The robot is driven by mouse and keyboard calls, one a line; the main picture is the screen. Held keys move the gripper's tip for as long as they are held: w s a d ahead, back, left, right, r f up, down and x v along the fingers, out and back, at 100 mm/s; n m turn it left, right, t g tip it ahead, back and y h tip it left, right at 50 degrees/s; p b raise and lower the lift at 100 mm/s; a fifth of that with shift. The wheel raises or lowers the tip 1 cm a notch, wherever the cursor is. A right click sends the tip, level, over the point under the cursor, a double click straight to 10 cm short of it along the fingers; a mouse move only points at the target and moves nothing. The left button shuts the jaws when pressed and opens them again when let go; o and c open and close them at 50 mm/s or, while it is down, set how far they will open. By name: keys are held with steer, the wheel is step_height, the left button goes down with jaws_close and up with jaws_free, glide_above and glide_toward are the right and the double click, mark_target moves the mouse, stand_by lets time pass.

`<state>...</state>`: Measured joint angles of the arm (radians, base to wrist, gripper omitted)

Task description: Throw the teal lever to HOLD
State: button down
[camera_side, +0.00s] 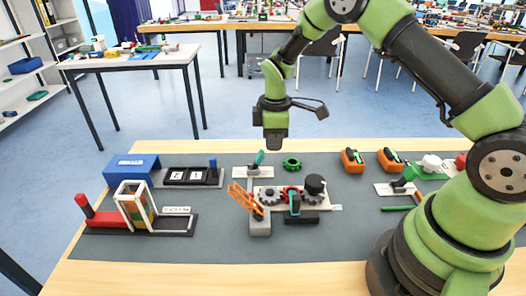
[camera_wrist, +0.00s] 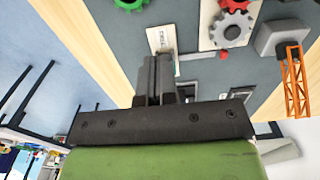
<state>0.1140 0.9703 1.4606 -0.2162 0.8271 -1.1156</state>
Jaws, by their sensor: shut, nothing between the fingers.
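The teal lever (camera_side: 260,157) stands tilted to the right on a small grey base on a white plate (camera_side: 240,172), near the back middle of the grey mat. Lettering on the plate is too small to read in the side view. My gripper (camera_side: 275,147) points down, above and slightly right of the lever in the side view, and apart from it as far as I can tell. In the wrist view my gripper's fingers (camera_wrist: 155,72) are together with nothing between them. A white label (camera_wrist: 162,38) shows just beyond the fingertips; the lever itself seems hidden behind the fingers there.
A green gear (camera_side: 291,163) lies right of the lever. In front stand an orange lattice crane (camera_side: 246,200) and a board of gears with a black knob (camera_side: 315,184). A blue block (camera_side: 132,168) and dark panel (camera_side: 188,176) lie left; orange holders (camera_side: 352,161) stand right.

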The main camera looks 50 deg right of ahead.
mark_target(264, 153)
steer(key=shift+f, duration=1.45)
steer(key=shift+w+a, duration=0.8)
steer(key=shift+w, duration=0.05)
steer(key=shift+s+d+f, duration=0.1)
steer(key=shift+s+d, duration=0.3)
steer(key=shift+s, duration=0.1)
step_height(264, 153, up, 7)
